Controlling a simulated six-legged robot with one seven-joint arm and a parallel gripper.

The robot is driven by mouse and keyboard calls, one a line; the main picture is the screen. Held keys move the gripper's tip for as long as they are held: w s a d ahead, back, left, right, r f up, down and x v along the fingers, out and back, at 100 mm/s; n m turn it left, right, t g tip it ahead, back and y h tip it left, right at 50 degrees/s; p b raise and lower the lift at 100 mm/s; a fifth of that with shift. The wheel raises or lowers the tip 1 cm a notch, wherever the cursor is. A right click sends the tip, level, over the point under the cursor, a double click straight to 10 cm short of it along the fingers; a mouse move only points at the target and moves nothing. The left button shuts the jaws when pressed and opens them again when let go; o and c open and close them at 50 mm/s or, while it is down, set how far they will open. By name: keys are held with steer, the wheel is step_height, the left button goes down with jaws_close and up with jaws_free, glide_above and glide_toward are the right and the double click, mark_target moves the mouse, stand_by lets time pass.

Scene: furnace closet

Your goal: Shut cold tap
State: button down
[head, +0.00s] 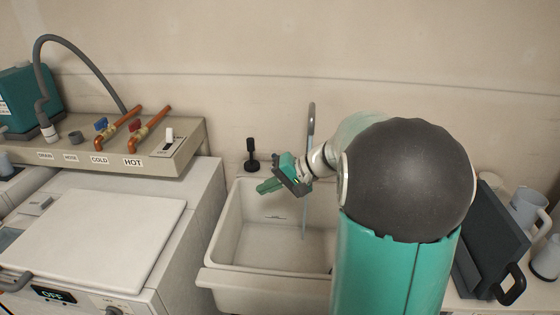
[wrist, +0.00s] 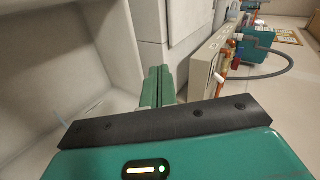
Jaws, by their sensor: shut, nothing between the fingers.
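The cold tap (head: 101,124) is a small blue handle on a copper pipe, above the COLD label on the beige supply box (head: 150,168) at the left. A red-handled hot tap (head: 134,125) sits just right of the cold one. My gripper (head: 262,187) is shut and empty over the white sink (head: 222,238), well to the right of the taps. Its green fingers (wrist: 158,75) lie together in the wrist view.
A white washing machine (head: 110,222) stands below the box. A grey hose (head: 60,39) arches behind the taps. A black upright knob (head: 251,150) stands at the sink's back edge. A thin bluish stream (head: 304,215) hangs under the grey spout (head: 311,122). A dark case (head: 488,245) is at right.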

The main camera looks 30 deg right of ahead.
steer(key=w+d+f+m+t+h, duration=0.1)
steer(key=d+f+m+t, duration=0.2)
steer(key=d, duration=0.8)
steer(key=d+f+m+t+h, duration=0.2)
steer(key=d+f+t, duration=0.3)
steer(key=d, duration=0.5)
steer(key=w+d+f+m+t+h, duration=0.15)
steer(key=d+f, duration=0.35)
steer(key=d, duration=0.6)
steer(key=x, duration=1.3)
steer(key=r+x, duration=0.1)
steer(key=x, duration=0.5)
steer(key=shift+w+a, duration=0.2)
steer(key=shift+w, duration=0.05)
steer(key=shift+s+a+f, duration=0.1)
steer(key=shift+a+f, duration=0.05)
steer(key=shift+a, duration=0.95)
steer(key=shift+a+f, duration=0.25)
steer(key=shift+a, duration=0.55)
steer(key=shift+a+m+t+h, duration=0.25)
steer(key=shift+m, duration=0.1)
